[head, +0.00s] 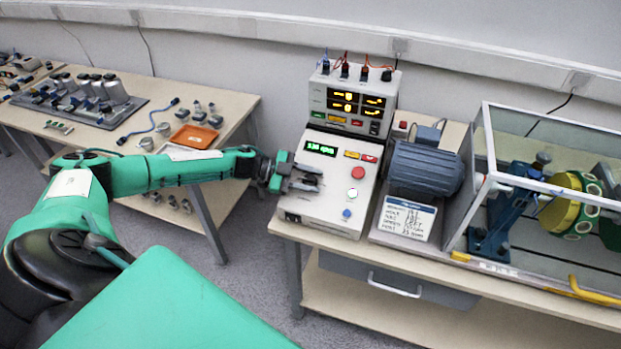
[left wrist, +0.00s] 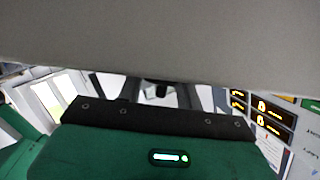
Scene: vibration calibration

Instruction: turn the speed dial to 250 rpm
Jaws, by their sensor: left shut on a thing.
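The white control box (head: 330,205) stands on the right bench, with a green lit display (head: 321,148) whose small text seems to end in rpm; its number is too small to read surely. My left gripper (head: 308,180) reaches in from the left over the box's front panel. Its dark fingers are closed on the speed dial, which they hide. In the left wrist view, the green gripper body fills the lower part and a grey surface fills the top; the dial does not show. My right gripper is in neither view.
A red button (head: 358,173) and a blue knob (head: 347,213) sit right of my fingers. A meter unit (head: 350,98) with orange displays stands behind. A motor (head: 425,168), a card (head: 405,217) and a clear guarded rig (head: 550,190) are to the right.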

